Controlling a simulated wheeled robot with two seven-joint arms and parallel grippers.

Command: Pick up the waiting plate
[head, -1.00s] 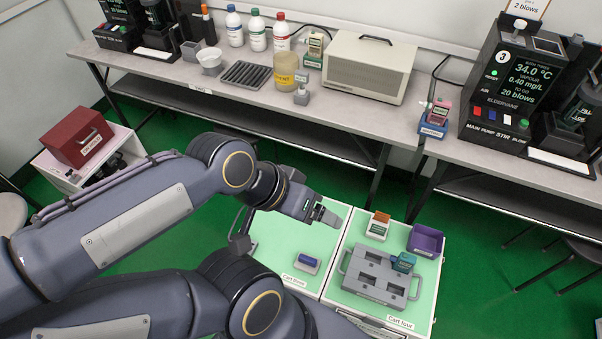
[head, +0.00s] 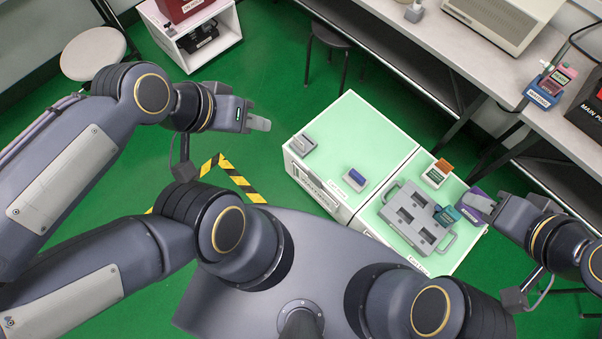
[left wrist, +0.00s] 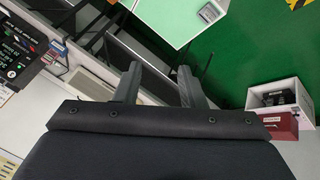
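A grey plate (head: 408,232) with several square pockets and a bar handle at each end lies on the right-hand pale green cart top. I take it for the waiting plate. A teal tester (head: 447,215) stands at its right side. My left gripper (head: 262,124) is over the green floor, left of the carts and well away from the plate. In the left wrist view its two fingers (left wrist: 158,86) are apart with nothing between them. My right gripper (head: 480,203) is just right of the plate and partly covers a purple bin (head: 478,194); its finger gap does not show.
An orange-topped tester (head: 437,174) stands behind the plate. The left cart top (head: 350,130) bears a blue-topped tester (head: 355,180) and a small grey block (head: 303,145). A stool (head: 335,37) and the workbench (head: 455,45) stand behind.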

